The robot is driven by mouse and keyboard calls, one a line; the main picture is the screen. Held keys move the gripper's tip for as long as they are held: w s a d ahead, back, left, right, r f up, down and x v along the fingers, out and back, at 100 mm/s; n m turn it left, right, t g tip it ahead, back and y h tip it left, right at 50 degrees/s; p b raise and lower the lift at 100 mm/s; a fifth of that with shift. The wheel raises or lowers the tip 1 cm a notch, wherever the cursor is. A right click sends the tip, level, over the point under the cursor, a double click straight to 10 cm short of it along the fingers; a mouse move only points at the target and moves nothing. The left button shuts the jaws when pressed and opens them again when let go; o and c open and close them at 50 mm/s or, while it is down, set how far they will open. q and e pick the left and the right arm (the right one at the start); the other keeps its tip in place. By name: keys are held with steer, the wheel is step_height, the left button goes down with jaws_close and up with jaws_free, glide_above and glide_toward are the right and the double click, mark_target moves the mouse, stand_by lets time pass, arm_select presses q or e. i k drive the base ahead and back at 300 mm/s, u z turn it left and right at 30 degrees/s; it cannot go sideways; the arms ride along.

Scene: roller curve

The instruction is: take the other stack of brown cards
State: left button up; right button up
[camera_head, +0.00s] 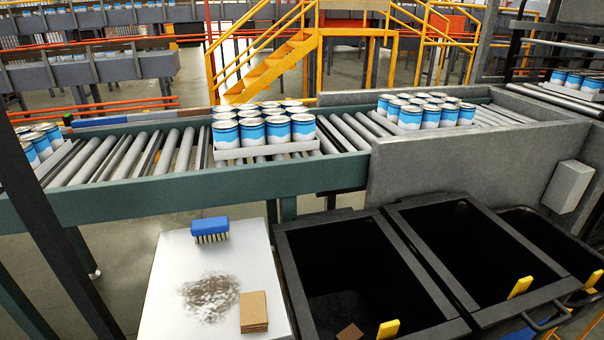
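A small stack of brown cards (254,312) lies near the front right of the white tabletop (175,262). Another brown piece (350,332) lies inside the left black bin, at the bottom edge of the view. It is partly cut off, and I cannot tell how many cards it holds. Neither of my grippers is in view, and nothing is seen touching the cards.
A blue brush (210,229) and a patch of dark dirt (211,292) are on the tabletop. Open black bins (428,262) with yellow tabs (388,329) stand to the right. Behind runs a roller conveyor (120,205) carrying trays of blue-and-white cans (252,132).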

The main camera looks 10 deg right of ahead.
mark_target(254, 318)
steer(key=z, duration=0.6)
steer(key=k, duration=1.05)
steer(key=u, duration=0.6)
